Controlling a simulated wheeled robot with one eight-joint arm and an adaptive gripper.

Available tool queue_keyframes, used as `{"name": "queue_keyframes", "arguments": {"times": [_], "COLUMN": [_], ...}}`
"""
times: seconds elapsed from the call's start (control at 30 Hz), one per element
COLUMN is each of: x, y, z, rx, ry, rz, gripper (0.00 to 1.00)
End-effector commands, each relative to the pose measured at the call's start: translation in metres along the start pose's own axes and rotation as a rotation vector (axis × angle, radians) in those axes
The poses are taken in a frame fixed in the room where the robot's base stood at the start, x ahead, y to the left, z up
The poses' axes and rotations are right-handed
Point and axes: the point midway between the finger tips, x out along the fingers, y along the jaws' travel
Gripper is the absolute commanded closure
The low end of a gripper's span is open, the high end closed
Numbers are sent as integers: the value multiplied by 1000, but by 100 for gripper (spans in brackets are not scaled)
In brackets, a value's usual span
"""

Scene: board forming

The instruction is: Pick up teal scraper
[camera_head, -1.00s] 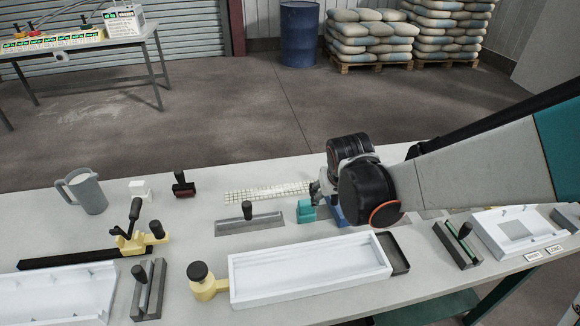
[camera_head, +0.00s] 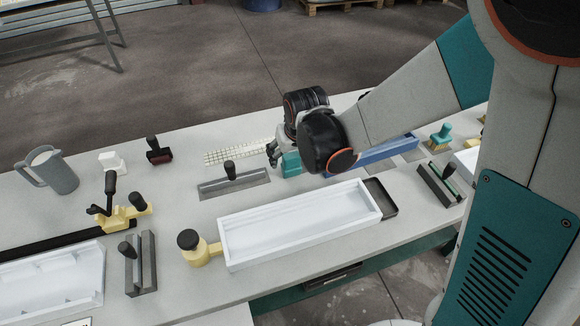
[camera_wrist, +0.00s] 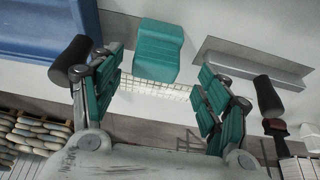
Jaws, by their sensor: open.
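A teal block-shaped piece, which looks like the scraper (camera_head: 291,163), lies on the table between a grey trowel and a long blue tray. My gripper (camera_head: 274,152) is just above and behind it in the head view, partly hidden by my wrist. In the wrist view the teal scraper (camera_wrist: 158,48) shows in the gap between the two spread fingers of my gripper (camera_wrist: 160,82), nearer the left one. The fingers are open with nothing held. I cannot tell whether they touch it.
The grey trowel (camera_head: 232,185) with a black handle lies left of the scraper. The blue tray (camera_head: 375,150) is close on its right. A white mesh strip (camera_head: 235,151) lies behind. A white mould (camera_head: 300,222) stands in front. Another teal tool (camera_head: 440,136) stands farther right.

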Motion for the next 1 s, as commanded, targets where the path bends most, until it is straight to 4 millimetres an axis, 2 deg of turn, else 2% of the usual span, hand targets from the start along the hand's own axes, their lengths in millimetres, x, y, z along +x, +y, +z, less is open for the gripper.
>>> {"name": "queue_keyframes", "arguments": {"times": [0.03, 0.33, 0.63, 0.9, 0.97, 1.0], "x": [7, 20, 60, 62, 62, 62], "y": [0, 2, 6, 6, 6, 6], "z": [1, 1, 3, 2, 2, 2], "rx": [0, 1, 0, 0, 0, 0], "ry": [0, 0, 0, 0, 0, 0], "rz": [0, 0, 0, 0, 0, 0], "gripper": [31, 31, 31, 31, 42, 51]}}
